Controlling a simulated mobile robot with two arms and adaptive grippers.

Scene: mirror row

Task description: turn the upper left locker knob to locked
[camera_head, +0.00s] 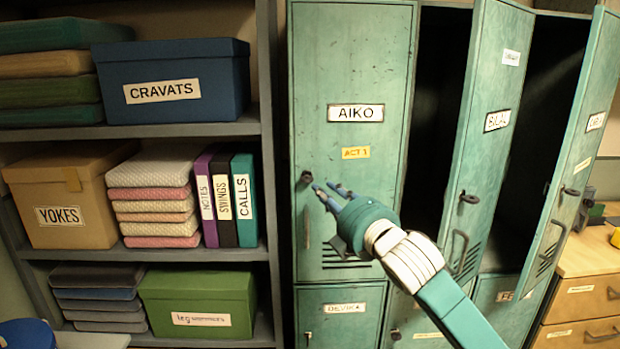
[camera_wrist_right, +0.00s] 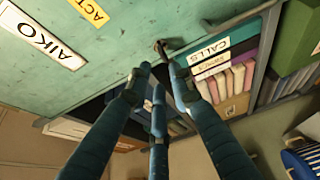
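The upper left locker door (camera_head: 352,60) is green, shut, and labelled AIKO with a yellow tag below. Its small dark knob (camera_head: 306,177) sits at the door's left edge, above a vertical handle. I cannot tell which way the knob is turned. My right gripper (camera_head: 328,188) reaches in from the lower right, its fingertips just right of the knob. In the right wrist view the knob (camera_wrist_right: 161,49) shows just beyond the fingertips, roughly between the two outer fingers. The fingers of my right gripper (camera_wrist_right: 158,75) are apart and empty. My left gripper is not in view.
Two upper locker doors, the middle one (camera_head: 487,90) and the right one (camera_head: 578,150), stand open to the right. A shelf unit (camera_head: 265,100) with boxes, folders and folded cloth stands to the left. A wooden drawer cabinet (camera_head: 585,300) is at the lower right.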

